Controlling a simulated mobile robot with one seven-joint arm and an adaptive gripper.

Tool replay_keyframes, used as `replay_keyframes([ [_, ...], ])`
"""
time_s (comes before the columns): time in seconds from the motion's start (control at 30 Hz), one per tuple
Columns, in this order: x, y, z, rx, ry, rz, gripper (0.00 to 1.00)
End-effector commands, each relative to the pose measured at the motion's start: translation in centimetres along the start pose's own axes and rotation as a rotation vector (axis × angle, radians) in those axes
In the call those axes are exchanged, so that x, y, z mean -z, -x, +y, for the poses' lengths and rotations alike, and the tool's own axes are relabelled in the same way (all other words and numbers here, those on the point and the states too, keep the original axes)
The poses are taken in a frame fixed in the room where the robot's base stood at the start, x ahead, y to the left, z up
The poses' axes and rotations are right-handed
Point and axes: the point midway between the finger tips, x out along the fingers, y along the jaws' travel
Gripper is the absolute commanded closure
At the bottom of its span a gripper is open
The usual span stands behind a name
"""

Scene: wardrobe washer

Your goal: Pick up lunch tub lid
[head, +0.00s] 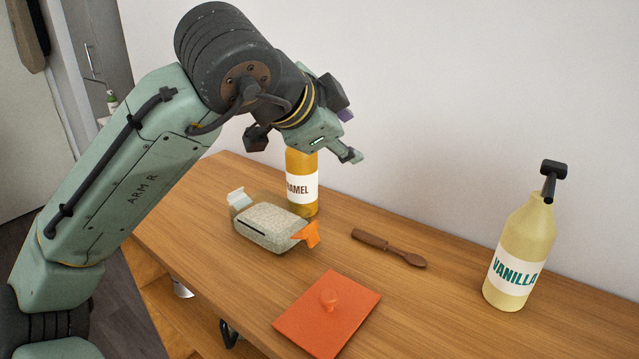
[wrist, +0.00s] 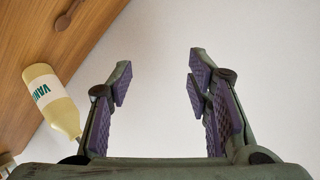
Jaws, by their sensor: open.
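The lunch tub lid looks to be the flat orange-red square (head: 327,314) with a round knob on top, lying on the table near its front edge in the head view. A speckled grey tub (head: 270,228) with a white clip and an orange clip stands behind it to the left. My gripper (head: 303,148) is above the table's back part, in front of the caramel bottle, well away from the lid. In the wrist view my gripper (wrist: 158,82) has its purple-padded fingers wide apart with nothing between them. The lid is not in the wrist view.
A caramel bottle (head: 302,190) stands behind the tub, partly hidden by my gripper. A brown wooden spoon (head: 388,247) lies mid-table. A vanilla pump bottle (head: 519,250) stands at right and shows in the wrist view (wrist: 52,98). The wooden table (head: 440,310) is clear right of the lid.

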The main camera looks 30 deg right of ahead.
Motion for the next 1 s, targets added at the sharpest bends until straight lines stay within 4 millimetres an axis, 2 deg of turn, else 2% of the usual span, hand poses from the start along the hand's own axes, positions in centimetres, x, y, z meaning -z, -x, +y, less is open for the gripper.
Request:
replay_keyframes([
  [0.03,-0.2,-1.4,3.0,-0.139,-0.053,-0.117,0.54],
  [0.1,-1.5,-2.1,6.9,-0.326,-0.115,-0.273,0.54],
  [0.2,-3.2,-1.3,10.7,-0.539,-0.185,-0.46,0.54],
  [0.3,-4.3,0.1,12.7,-0.686,-0.229,-0.592,0.54],
  [0.4,-4.8,1.3,13.6,-0.772,-0.253,-0.666,0.54],
  [0.5,-5.5,1.4,14.4,-0.81,-0.262,-0.693,0.54],
  [0.73,-8.0,-0.3,16.5,-0.815,-0.262,-0.695,0.54],
  [1.0,-9.5,-1.3,17.6,-0.812,-0.262,-0.693,0.54],
])
